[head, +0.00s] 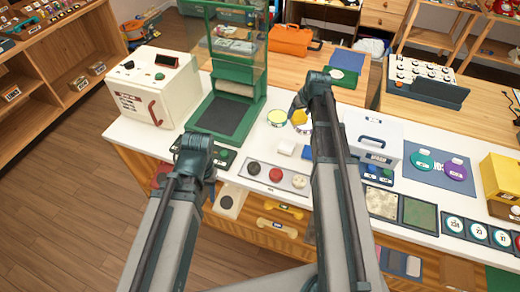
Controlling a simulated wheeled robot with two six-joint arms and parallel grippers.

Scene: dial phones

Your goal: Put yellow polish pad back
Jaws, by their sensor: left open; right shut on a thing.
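The yellow polish pad (299,116) is a small yellow piece at the tip of my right gripper (297,111), above the white counter. The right gripper is shut on it; the arm's wrist hides part of the grip. A round tin with a pale yellow top (277,118) stands just left of it. My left gripper (188,146) is open at the counter's front edge, in front of the green press; its fingers are mostly hidden by its wrist.
A tray with black, red and white round pads (276,177) lies at the front edge. A green press (217,117) and a white box (157,88) stand left. A white case with a blue handle (374,136) is close right of my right arm.

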